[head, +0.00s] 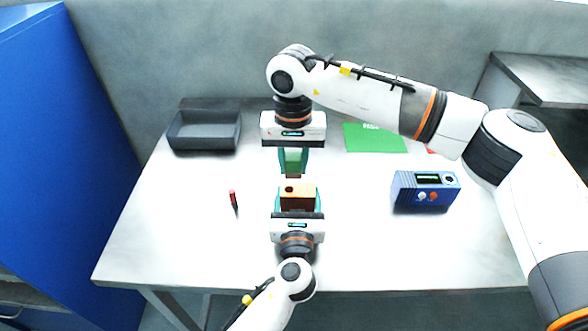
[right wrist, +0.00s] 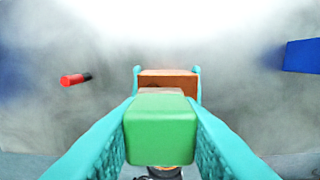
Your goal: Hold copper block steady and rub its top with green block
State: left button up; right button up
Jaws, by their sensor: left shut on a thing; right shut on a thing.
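The copper block (head: 298,203) is on the table's centre line, its lighter top marked with a dark spot. My left gripper (head: 298,190) comes from the front and is shut on its sides. The green block (head: 293,157) is just behind the copper block in the head view, with a brownish strip at its lower end. My right gripper (head: 293,166) points down and is shut on it. In the right wrist view the green block (right wrist: 161,132) sits between teal fingers, and the copper block (right wrist: 168,80) shows past it. Whether the two blocks touch is unclear.
A grey tray (head: 205,146) stands at the back left. A red-and-black tool (head: 234,200) lies left of the blocks. A blue device (head: 425,190) with knobs stands at right, and a green sheet (head: 375,140) lies behind it. The white table (head: 180,240) is clear at front left.

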jog(key=shift+r, duration=1.7)
pick_arm(q)
jog(key=o, duration=1.1)
jog(key=shift+o, duration=0.2)
jog(key=s, duration=1.2)
